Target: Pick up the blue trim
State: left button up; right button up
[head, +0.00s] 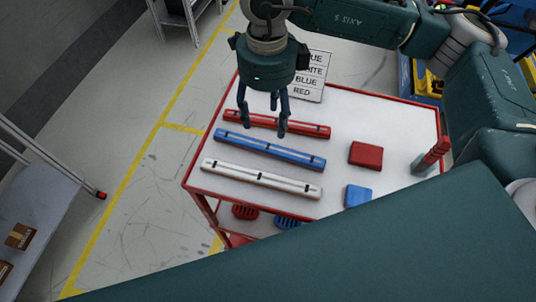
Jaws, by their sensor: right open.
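The blue trim (268,149) is a long narrow bar lying on the white top of a red-edged cart (395,187). It lies between a red trim (307,127) behind it and a white trim (262,179) in front. My right gripper (264,128) points down with its fingers apart and empty. Its fingertips appear over the gap between the blue and red trims, near the blue trim's back edge. I cannot tell their exact height. My left gripper is not in view.
A red block (366,155) and a blue block (357,196) lie on the cart's right side. A sign listing colours (312,77) stands at the back edge. A red upright piece (432,157) is at the right. A shelf with boxes (38,215) stands at left.

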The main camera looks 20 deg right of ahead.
jog(key=f, duration=0.1)
jog(key=p, duration=0.2)
send_over(267, 149)
jog(key=f, duration=0.5)
jog(key=shift+w+d+f, duration=0.15)
jog(key=shift+w, duration=0.05)
jog(key=f+p, duration=0.2)
jog(key=f, duration=0.2)
jog(key=shift+s, duration=0.2)
jog(key=shift+f, duration=0.65)
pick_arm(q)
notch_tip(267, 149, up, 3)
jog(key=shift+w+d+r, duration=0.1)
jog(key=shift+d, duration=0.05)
pick_arm(e)
jog(key=c, duration=1.3)
jog(key=shift+r, duration=0.1)
